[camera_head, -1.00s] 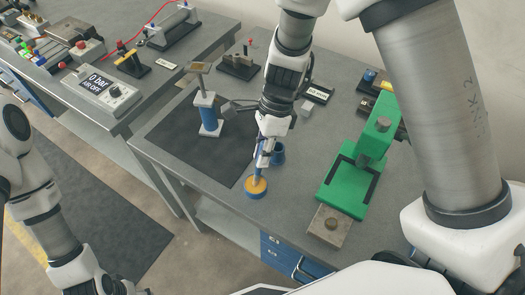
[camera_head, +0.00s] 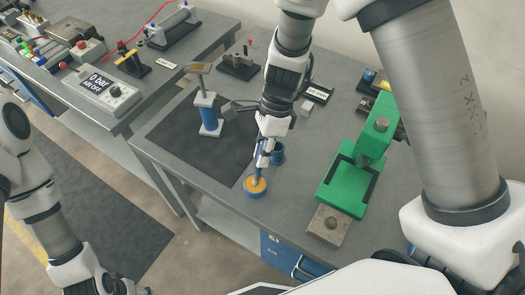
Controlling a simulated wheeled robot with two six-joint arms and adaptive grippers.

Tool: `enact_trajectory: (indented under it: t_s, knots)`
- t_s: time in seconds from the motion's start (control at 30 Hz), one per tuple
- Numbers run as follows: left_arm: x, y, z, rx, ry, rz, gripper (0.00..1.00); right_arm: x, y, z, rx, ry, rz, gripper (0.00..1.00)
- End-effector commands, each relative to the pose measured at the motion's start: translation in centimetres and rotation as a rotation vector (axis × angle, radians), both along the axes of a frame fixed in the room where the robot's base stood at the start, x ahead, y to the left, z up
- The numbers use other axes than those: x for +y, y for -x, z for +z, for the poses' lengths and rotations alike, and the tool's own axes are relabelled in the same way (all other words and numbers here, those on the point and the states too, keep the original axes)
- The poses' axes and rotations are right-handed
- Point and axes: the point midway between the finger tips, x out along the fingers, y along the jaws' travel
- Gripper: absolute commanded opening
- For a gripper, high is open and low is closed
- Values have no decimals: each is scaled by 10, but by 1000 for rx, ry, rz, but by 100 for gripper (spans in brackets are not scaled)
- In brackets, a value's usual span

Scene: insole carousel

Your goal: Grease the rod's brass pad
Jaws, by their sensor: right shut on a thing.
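My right gripper (camera_head: 265,150) is over the near part of the right table. It is shut on a slim brush-like tool (camera_head: 261,165), pointing down. The tool's lower end is at the yellow grease in a small, low blue pot (camera_head: 255,194); I cannot tell how deep it sits. On the dark mat stands a blue cylinder (camera_head: 208,117) on a white foot, with a rod on top carrying a flat brass pad (camera_head: 200,67). My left gripper (camera_head: 135,291) is barely visible at the bottom edge; its fingers are unclear.
A green press (camera_head: 340,190) stands right of the pot, with a metal block (camera_head: 328,225) before it. The dark mat (camera_head: 175,135) is mostly clear. A black stand (camera_head: 238,67) is behind the cylinder. The left bench holds a "0 bar AIR OFF" box (camera_head: 103,88).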

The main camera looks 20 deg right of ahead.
Motion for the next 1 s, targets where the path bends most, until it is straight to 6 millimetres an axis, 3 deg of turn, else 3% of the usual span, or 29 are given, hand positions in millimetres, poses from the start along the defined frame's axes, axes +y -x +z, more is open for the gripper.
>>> enact_trajectory:
  t_s: [0.17,1.0]
  knots:
    - [0,0,2,0,0,0,62,0,1,1,3,2,0,0]
    - [0,0,78,0,0,0,62,0,1,72,2,0,1,0]
